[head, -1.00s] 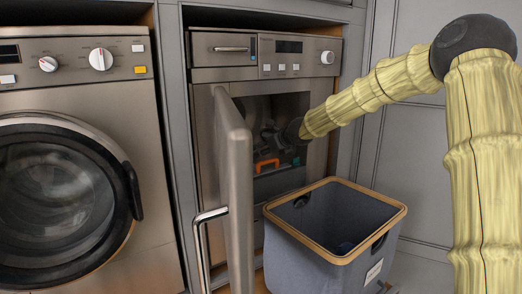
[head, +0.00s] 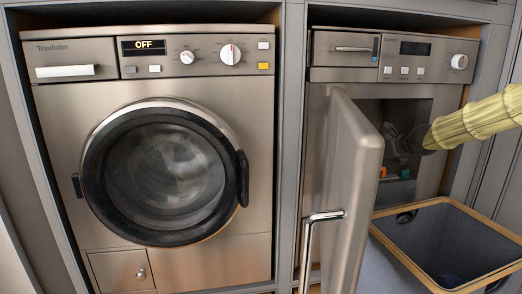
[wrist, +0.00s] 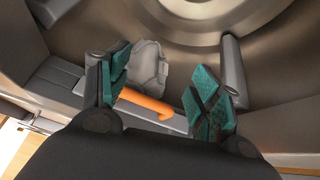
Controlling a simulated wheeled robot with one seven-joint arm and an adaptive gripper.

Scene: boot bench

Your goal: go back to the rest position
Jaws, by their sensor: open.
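My gripper (head: 398,158) reaches into the right-hand appliance (head: 345,73) through its open front in the head view. In the wrist view my gripper (wrist: 155,90) has its two teal-padded fingers spread apart. A bent orange bar (wrist: 147,103) and a grey piece (wrist: 146,70) show between and beyond the fingers. I cannot tell if the fingers touch them. A small orange patch (head: 383,171) also shows beside my gripper in the head view. Much of the inside is hidden by the door and the arm.
The appliance door (head: 352,190) stands open toward me, left of my arm, with a metal handle (head: 308,245). A grey basket with a wooden rim (head: 418,274) stands below the opening. A washing machine (head: 60,115) with a closed round door stands left; its display reads OFF.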

